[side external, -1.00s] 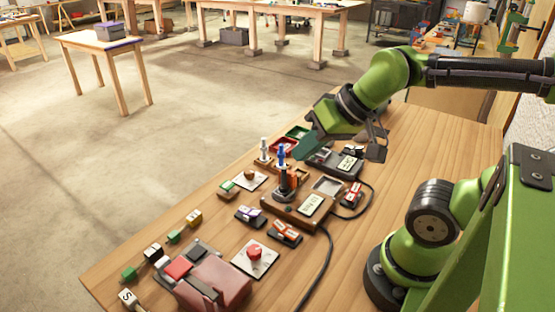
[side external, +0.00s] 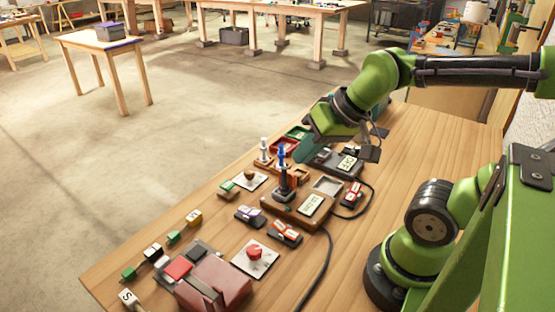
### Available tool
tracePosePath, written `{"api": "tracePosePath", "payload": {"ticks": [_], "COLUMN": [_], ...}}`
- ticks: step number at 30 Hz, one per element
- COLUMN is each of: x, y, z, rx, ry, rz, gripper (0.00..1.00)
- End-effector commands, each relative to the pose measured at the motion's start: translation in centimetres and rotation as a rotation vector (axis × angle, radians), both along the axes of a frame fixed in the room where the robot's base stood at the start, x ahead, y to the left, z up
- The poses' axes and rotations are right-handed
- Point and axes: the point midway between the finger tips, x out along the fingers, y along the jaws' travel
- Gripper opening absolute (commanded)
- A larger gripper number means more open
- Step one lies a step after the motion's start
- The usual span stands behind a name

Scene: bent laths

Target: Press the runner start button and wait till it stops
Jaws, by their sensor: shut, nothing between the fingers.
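My gripper (side external: 309,152) is shut and empty, pointing down over the far part of the wooden table, close to a dark box with a display (side external: 347,163). I cannot tell whether its tip touches anything. A wooden box with a display (side external: 312,205) lies nearer, with a blue-topped post (side external: 282,156) standing at its left end. A red button (side external: 255,252) sits on a white plate at the front, and a brown knob (side external: 250,175) on another white plate further back. No readable label shows which control is the runner start button, and the display text is too small to read.
A dark red padded block (side external: 222,283) and several small coloured blocks lie along the table's front left. Small switch boxes (side external: 249,216) and (side external: 285,233) stand mid-table. Black cables (side external: 325,265) run across the surface. The table's right side is mostly clear.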

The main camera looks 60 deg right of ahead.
Motion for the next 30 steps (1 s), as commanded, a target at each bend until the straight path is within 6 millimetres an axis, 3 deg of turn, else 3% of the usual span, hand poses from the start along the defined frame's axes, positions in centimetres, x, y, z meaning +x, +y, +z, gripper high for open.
{"api": "tracePosePath", "payload": {"ticks": [8,15,21,25,30], "x": [5.1,11.8,17.8,21.7,24.2], "y": [-2.4,-4.2,-4.5,-3.9,-3.3], "z": [-4.2,-8.0,-10.9,-11.3,-9.3], "rx": [-0.076,-0.078,-0.001,0.071,0.114], "ry": [0.136,0.129,0.047,-0.051,-0.169], "rz": [-0.077,-0.140,-0.191,-0.220,-0.240], "gripper": [0.00,0.00,0.00,0.00,0.00]}}
